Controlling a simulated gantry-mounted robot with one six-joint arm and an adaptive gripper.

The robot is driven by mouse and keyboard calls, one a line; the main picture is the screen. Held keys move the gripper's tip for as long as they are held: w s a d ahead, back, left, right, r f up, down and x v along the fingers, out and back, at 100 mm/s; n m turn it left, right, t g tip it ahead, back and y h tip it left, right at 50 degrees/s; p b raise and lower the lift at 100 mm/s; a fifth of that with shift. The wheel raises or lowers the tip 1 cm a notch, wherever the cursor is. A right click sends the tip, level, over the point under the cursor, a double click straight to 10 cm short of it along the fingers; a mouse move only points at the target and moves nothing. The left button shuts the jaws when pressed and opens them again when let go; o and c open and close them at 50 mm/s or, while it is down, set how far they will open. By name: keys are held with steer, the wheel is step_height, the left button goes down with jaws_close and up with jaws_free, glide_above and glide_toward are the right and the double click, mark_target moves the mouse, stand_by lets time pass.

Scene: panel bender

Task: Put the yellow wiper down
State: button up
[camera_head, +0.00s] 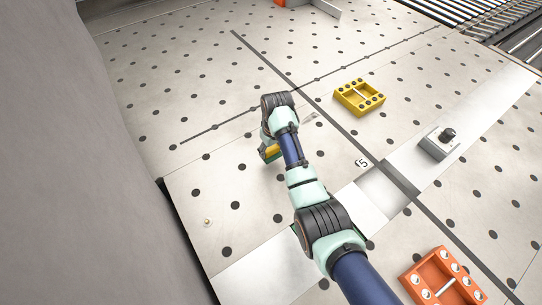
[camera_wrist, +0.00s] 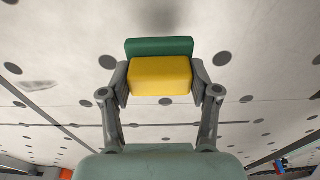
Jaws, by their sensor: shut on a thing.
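The yellow wiper (camera_wrist: 160,76) is a yellow block with a green layer along its far side. My gripper (camera_wrist: 160,80) is shut on it, with one finger pressed to each end in the wrist view. In the head view the wiper (camera_head: 270,152) shows only in part, as a bit of yellow and green below my wrist. My arm hides the rest of it and the fingers. It is over the pale panel with dark round spots (camera_head: 240,190). I cannot tell whether the wiper touches the panel.
A yellow tray-like block with dark holes (camera_head: 360,97) lies right of my wrist. A grey box with a black knob (camera_head: 439,142) stands further right. An orange block with holes (camera_head: 443,280) is at the lower right. A grey wall (camera_head: 90,170) bounds the left. The panel left of my arm is mostly clear.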

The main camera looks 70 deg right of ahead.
mark_target(271, 156)
steer(key=shift+f+b, duration=0.3)
steer(key=shift+f, duration=1.8)
steer(key=shift+f, duration=0.2)
steer(key=o, duration=1.3)
steer(key=shift+c, duration=0.2)
steer(key=shift+r, duration=0.15)
steer(key=r, duration=0.4)
steer(key=r+p, duration=0.1)
steer(key=r, duration=0.3)
steer(key=s+r, duration=0.1)
steer(key=r, duration=0.3)
steer(key=shift+s+a+p, duration=0.1)
steer(key=shift+a+p, duration=0.25)
steer(key=shift+a, duration=0.05)
